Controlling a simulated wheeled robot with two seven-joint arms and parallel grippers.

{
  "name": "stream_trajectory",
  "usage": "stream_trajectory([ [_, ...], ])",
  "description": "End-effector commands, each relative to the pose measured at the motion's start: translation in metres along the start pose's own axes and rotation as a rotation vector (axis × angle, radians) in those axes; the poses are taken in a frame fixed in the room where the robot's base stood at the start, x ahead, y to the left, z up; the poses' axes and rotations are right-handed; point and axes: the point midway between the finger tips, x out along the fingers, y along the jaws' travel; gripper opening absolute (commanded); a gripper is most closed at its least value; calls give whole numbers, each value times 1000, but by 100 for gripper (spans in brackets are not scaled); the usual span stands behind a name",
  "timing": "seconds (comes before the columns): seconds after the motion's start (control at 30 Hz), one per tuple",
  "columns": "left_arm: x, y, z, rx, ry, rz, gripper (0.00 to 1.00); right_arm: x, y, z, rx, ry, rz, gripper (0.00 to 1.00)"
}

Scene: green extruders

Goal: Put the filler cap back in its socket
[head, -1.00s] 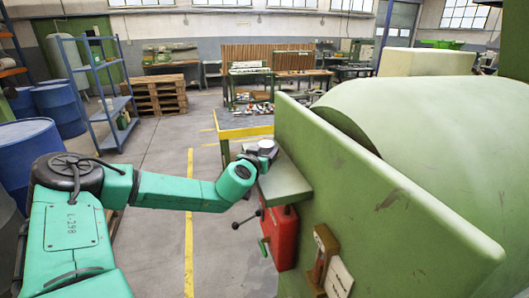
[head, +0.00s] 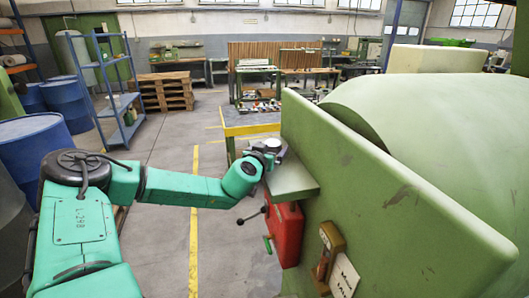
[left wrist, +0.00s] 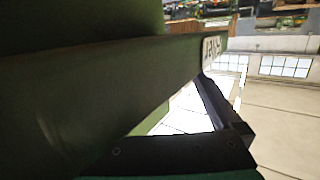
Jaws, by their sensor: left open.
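I cannot make out the filler cap or its socket in either view. My left gripper (head: 272,157) is at the end of the teal arm, beside the small green ledge (head: 293,180) on the side of the big green machine (head: 370,170). Its fingers are small and mostly hidden by the wrist. In the left wrist view, a dark finger of my left gripper (left wrist: 222,108) reaches up beside a dark green surface (left wrist: 80,90) that fills the left side. I see nothing clearly held. My right gripper is not in view.
A red box (head: 286,232) with a lever hangs below the ledge. A table with a yellow edge (head: 250,129) stands behind the gripper. Blue barrels (head: 35,150) and a blue shelf rack (head: 108,90) are at the left. The floor around the yellow line (head: 194,220) is clear.

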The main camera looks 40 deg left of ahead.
Motion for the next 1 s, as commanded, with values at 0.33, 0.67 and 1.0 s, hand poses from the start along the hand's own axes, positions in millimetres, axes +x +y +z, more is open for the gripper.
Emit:
stream_trajectory([
  [0.33, -21, -8, -15, -2, 3, -12, 98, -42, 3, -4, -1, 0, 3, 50],
  [0.67, -54, 3, -13, 11, 2, 6, 98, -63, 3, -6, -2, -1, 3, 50],
  [1.0, -115, 1, -9, 3, 4, 3, 98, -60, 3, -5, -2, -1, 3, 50],
])
